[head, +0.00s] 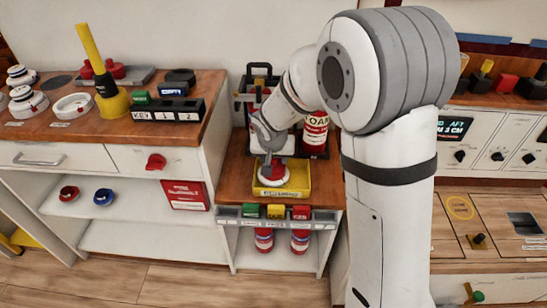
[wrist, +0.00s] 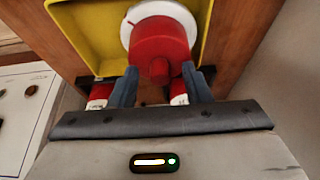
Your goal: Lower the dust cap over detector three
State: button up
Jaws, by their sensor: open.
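My gripper (head: 269,160) is open, pointing down over a yellow tray (head: 257,191) on the low middle shelf. A red round piece with a white rim (head: 272,180) sits in the tray, directly below my fingers. In the wrist view my two dark fingers (wrist: 161,82) stand apart on either side of the red piece's narrow end (wrist: 160,45); contact cannot be told. White round detector-like units (head: 27,102) (head: 72,106) stand on the left counter. I cannot read which is number three, nor tell which piece is the dust cap.
Red extinguishers (head: 315,130) stand behind my arm. A row of coloured blocks (head: 276,212) lines the shelf front.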

jog(key=p+v, duration=0.1)
jog(key=v, duration=0.6)
jog(key=shift+r+p, duration=0.3)
jog(key=shift+r, duration=0.1)
jog(key=shift+s, duration=0.15)
